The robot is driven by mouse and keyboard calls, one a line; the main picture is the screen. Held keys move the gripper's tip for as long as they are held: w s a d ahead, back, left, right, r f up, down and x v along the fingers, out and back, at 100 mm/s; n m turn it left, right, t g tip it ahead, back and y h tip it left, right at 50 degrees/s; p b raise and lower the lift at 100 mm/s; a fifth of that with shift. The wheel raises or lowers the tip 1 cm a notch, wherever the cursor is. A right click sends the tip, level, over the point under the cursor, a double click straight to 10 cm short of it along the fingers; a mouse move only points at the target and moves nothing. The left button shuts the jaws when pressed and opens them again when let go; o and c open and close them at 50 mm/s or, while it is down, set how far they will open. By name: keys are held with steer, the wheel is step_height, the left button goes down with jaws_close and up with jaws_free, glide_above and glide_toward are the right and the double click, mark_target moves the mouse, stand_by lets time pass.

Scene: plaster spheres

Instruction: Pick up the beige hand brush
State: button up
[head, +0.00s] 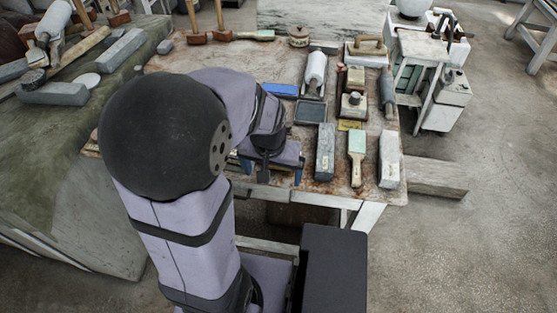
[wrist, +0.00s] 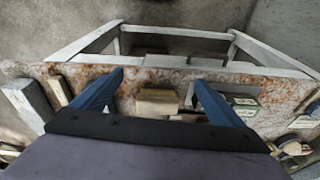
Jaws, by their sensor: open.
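In the wrist view a beige block-shaped thing, which looks like the hand brush (wrist: 158,102), lies on the stained table top between my two fingers, nearer the right one. Its exact shape is hard to make out. My gripper (wrist: 150,88) is open, with blue fingers spread apart on either side of it and nothing held. In the head view my gripper (head: 271,172) hangs at the table's front edge, left of a grey block, and my arm hides what lies under it. I cannot tell its height above the table.
Right of my gripper stand a grey block (head: 325,152), a flat brush with a pale green top (head: 356,147) and a whitish block (head: 389,160). A blue block (head: 279,90) and a dark tray (head: 310,112) lie behind. The table (head: 240,65) is crowded.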

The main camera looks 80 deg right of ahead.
steer(key=shift+d+r+n+h, duration=0.2)
steer(key=shift+d+h, duration=0.35)
steer(key=shift+d, duration=1.15)
steer(key=shift+d+r+n+h, duration=0.15)
steer(key=shift+d+h, duration=0.4)
steer(key=shift+d, duration=1.1)
steer(key=shift+f, duration=0.15)
steer(key=shift+p+x, duration=0.6)
steer(key=shift+x, duration=1.9)
steer(key=shift+d, duration=0.1)
steer(key=shift+c, duration=0.7)
steer(key=c, duration=1)
